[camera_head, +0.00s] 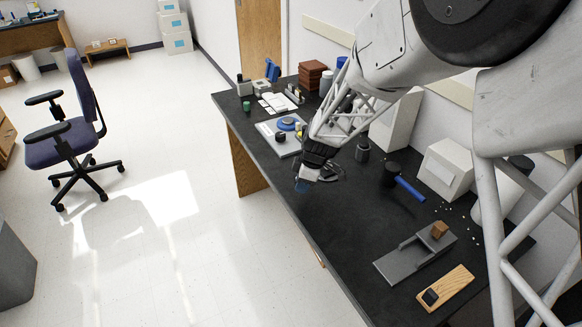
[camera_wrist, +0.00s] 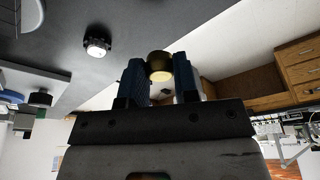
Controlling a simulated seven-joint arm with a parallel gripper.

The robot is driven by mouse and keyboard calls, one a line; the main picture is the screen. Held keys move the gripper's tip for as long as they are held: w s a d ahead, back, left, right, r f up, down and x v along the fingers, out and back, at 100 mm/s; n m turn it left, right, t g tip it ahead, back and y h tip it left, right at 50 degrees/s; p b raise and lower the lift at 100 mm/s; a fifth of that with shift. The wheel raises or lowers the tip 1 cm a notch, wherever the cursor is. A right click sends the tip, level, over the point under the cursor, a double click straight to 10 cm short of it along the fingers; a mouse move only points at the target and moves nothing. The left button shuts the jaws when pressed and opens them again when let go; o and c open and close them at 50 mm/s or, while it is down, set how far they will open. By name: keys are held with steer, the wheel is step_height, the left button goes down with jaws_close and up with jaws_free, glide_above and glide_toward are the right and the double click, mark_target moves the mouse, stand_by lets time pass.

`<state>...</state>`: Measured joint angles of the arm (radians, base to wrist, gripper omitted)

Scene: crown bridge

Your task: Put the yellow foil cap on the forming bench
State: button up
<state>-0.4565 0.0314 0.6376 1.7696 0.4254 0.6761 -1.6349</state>
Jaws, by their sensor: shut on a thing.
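My gripper (camera_head: 302,186) hangs near the front edge of the black bench, left of centre in the head view, fingers pointing down. In the wrist view its blue fingers (camera_wrist: 160,80) are closed on a small round thing with a pale yellow face and dark brassy side, which looks like the yellow foil cap (camera_wrist: 160,66). In the head view the held cap cannot be made out. A grey fixture with a flat base and raised walls, which looks like the forming bench (camera_head: 398,266), lies at the front right of the black bench, well away from my gripper.
A brown block (camera_head: 439,230) sits at the fixture's far end, and a wooden board (camera_head: 446,288) lies beside it. A black-headed mallet with a blue handle (camera_head: 410,189), a dark jar (camera_head: 362,151) and a white box (camera_head: 445,170) stand behind. Black bench top (camera_head: 335,212) between gripper and fixture is clear.

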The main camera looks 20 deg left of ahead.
glide_above(290, 169)
steer(key=shift+d+f, duration=0.3)
steer(key=shift+f, duration=0.45)
stand_by(0.3)
steer(key=shift+f, duration=1.75)
steer(key=shift+f, duration=0.15)
steer(key=o, duration=1)
steer(key=v, duration=1.2)
